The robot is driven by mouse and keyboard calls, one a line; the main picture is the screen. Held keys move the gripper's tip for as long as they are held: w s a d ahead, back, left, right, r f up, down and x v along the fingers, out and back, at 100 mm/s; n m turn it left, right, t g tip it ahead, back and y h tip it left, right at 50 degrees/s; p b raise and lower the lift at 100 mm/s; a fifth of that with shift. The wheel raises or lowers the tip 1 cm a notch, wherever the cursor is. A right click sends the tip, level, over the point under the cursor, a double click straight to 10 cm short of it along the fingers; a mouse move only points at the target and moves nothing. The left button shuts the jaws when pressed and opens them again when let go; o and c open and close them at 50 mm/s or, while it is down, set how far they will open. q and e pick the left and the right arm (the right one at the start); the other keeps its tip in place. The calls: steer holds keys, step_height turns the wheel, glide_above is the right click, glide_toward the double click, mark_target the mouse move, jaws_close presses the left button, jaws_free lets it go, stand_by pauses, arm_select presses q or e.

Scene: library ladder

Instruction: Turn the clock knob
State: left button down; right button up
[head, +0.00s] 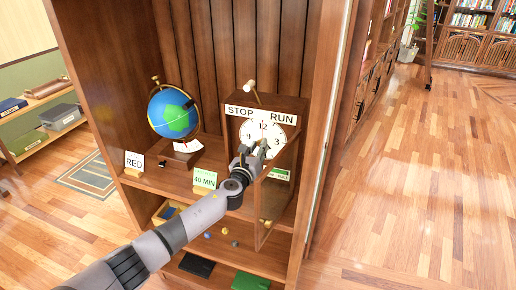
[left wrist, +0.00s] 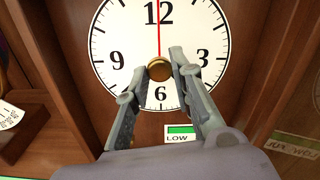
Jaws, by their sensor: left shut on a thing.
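The clock stands in a wooden case (head: 293,104) on the shelf, with a white dial (head: 247,128) that also fills the left wrist view (left wrist: 110,35). A brass knob (left wrist: 159,69) sits at the dial's centre, and a thin red hand points up to 12. My left gripper (head: 251,150) reaches the dial from the front. In the left wrist view its two fingers (left wrist: 160,76) are shut on the knob, one on each side. In the head view the gripper hides the lower dial and the knob. My right gripper is not in view.
A lever with a pale ball (head: 249,86) stands above the STOP and RUN labels. A framed door (head: 262,220) hangs open right of my gripper. A globe (head: 173,113), a RED card (head: 134,161) and a 40 MIN card (head: 205,181) stand to the left. Small items lie below.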

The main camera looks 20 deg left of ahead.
arm_select(q)
steer(key=c, duration=1.4)
jaws_free()
steer(key=shift+f, duration=0.1)
steer(key=shift+s, duration=0.1)
steer(key=s, duration=1.1)
steer(key=shift+s+a, duration=0.2)
steer(key=shift+s, duration=0.2)
